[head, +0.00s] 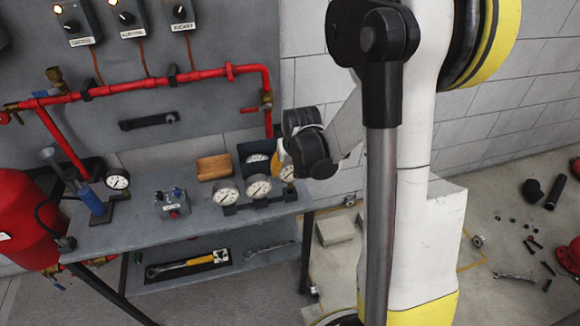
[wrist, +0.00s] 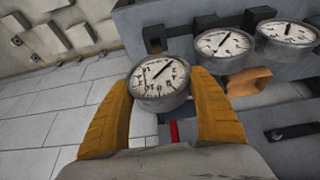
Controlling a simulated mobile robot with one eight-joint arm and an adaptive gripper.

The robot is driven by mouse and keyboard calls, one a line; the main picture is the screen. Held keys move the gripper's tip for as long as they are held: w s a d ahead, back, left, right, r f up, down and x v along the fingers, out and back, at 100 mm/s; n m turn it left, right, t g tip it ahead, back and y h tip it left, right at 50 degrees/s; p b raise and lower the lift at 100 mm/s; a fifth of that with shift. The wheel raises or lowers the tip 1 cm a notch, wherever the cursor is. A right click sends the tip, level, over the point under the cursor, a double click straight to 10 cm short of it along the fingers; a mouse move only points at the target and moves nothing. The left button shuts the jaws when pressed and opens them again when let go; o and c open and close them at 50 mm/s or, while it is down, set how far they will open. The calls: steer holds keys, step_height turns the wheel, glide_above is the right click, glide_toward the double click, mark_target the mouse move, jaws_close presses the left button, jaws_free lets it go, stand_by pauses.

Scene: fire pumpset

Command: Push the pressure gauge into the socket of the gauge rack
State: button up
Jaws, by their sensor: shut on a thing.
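The held pressure gauge (wrist: 160,78) is a round grey gauge with a white dial. My gripper (wrist: 160,90) is shut on it, with one yellow finger on each side. In the head view the held gauge (head: 287,173) shows partly under my gripper (head: 283,158), at the right end of the gauge rack (head: 260,204). Two similar gauges (head: 227,191) (head: 258,187) sit in the rack to its left. In the wrist view a dark rack post (wrist: 154,45) stands just beyond the held gauge. I cannot tell whether the gauge touches its socket.
A dark box (head: 247,149) with another gauge stands behind the rack. Red pipes (head: 150,83) run along the panel behind.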

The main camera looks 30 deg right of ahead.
mark_target(290, 177)
steer(key=shift+f+b, duration=1.75)
steer(key=shift+f, duration=0.35)
steer(key=o, duration=1.4)
steer(key=v, duration=1.2)
steer(key=s+a+r+n+t, duration=0.1)
steer(key=s+a+r, duration=0.1)
steer(key=s+a, duration=0.2)
steer(key=s+a+r+n+t, duration=0.1)
steer(key=s+a+r, duration=0.1)
steer(key=s+a, duration=0.3)
steer(key=s+a+r+n+t+y, duration=0.1)
steer(key=s+a+r, duration=0.1)
steer(key=s+a, duration=0.2)
steer(key=shift+s+a, duration=0.25)
steer(key=shift+a, duration=0.4)
